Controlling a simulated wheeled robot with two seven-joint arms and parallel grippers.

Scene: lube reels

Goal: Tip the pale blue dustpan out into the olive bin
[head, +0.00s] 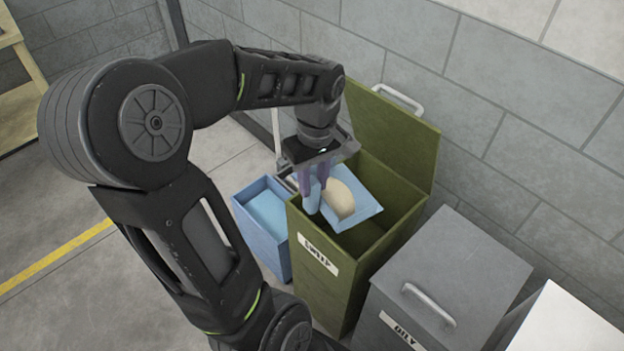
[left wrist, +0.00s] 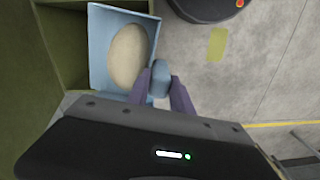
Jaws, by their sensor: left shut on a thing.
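The pale blue dustpan (head: 368,213) is over the open top of the olive bin (head: 318,261) and holds a beige mound (head: 338,199). My left gripper (head: 313,187), with purple fingers, is shut on the dustpan's handle. In the left wrist view the dustpan (left wrist: 97,50) shows its tray with the mound (left wrist: 127,55) in it, and my left gripper (left wrist: 162,88) closes on the blue handle. The olive bin's lid (head: 388,135) is raised towards the wall. The bin's inside is partly hidden by the dustpan. My right gripper is not in view.
A blue bin (head: 268,222) stands to the left of the olive bin. A grey lidded bin (head: 455,275) stands to its right, with a white-topped thing (head: 568,325) beyond. A block wall (head: 500,105) is behind. Open floor with a yellow line (head: 55,258) lies at the left.

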